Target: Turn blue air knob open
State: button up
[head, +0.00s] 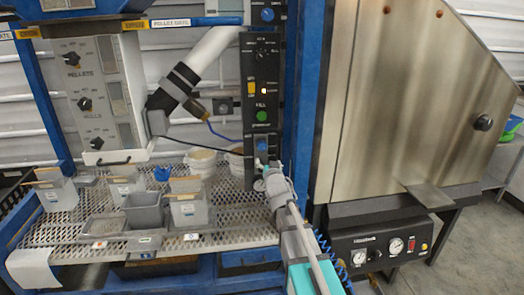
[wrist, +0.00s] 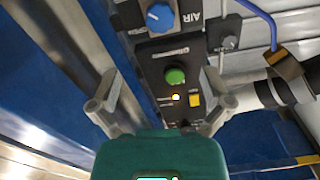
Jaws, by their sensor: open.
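The blue air knob (wrist: 160,16) sits on a dark panel marked AIR at the top of the wrist view, with a small pale mark on its face. In the head view the blue knob (head: 262,146) is at the bottom of the tall black control panel. My gripper (head: 262,168) is just below it there. In the wrist view my gripper (wrist: 160,82) has its two fingers spread wide with nothing between them. The knob lies beyond the fingertips, and I see no contact.
A green button (wrist: 175,75) and a yellow switch (wrist: 195,100) are on the black panel (head: 262,70). Another blue knob (head: 267,14) is higher up. A blue post (head: 302,100) stands to the right. Grey bins (head: 188,208) stand on the mesh shelf (head: 235,225) to the left.

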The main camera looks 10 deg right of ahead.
aim_at(263, 146)
jog(key=shift+w, duration=0.1)
dwell(0.3)
jog(key=w, duration=1.3)
jog(key=shift+w, duration=0.3)
jog(key=shift+c, duration=0.3)
jog(key=c, duration=1.1)
